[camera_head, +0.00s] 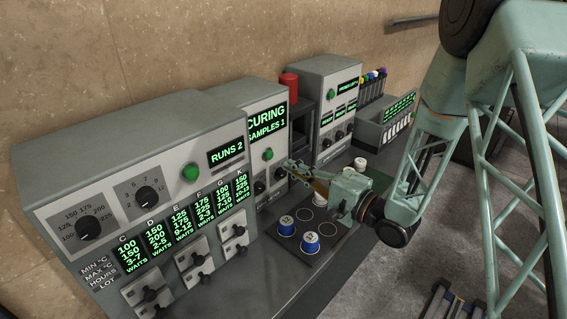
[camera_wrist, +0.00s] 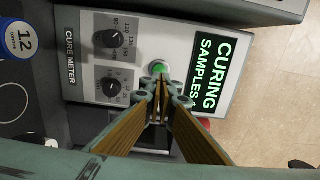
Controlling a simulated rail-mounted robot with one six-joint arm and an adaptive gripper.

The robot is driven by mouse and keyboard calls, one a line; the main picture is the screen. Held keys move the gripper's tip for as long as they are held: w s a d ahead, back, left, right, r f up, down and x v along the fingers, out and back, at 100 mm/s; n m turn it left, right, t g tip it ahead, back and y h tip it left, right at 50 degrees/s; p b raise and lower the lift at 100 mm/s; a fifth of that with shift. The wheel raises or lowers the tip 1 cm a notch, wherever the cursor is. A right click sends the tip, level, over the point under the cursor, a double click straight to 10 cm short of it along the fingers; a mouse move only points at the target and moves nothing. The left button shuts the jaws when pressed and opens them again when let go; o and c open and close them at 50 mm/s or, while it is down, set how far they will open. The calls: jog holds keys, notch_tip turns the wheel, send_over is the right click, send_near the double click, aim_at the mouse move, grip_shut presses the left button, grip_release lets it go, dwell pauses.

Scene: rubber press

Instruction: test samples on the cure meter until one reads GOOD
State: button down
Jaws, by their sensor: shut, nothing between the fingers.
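The cure meter (camera_wrist: 85,70) has a light panel with two black knobs and a screen (camera_wrist: 210,75) reading "CURING SAMPLES 1". Its lit green button (camera_wrist: 159,68) is right by my fingertips in the wrist view; I cannot tell whether they touch it. My gripper (camera_head: 290,166) is shut and empty, pointing at the meter's front. Two blue-sided sample jars with white lids, a nearer one (camera_head: 310,242) and a farther one (camera_head: 286,225), stand on the dark mat (camera_head: 330,245). A jar lid marked 12 (camera_wrist: 22,40) shows at the left of the wrist view.
The large oven panel (camera_head: 150,205) at left reads "RUNS 2" and lists several lots with WAITS. A red cylinder (camera_head: 289,86) stands behind the meter. Another unit (camera_head: 325,80), coloured-top tubes (camera_head: 373,80) and a white-capped item (camera_head: 360,163) are farther right. The mat has empty circles.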

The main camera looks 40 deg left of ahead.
jog(key=d, duration=0.6)
jog(key=shift+s, duration=0.4)
jog(key=shift+d, duration=0.1)
jog(key=shift+w, duration=0.1)
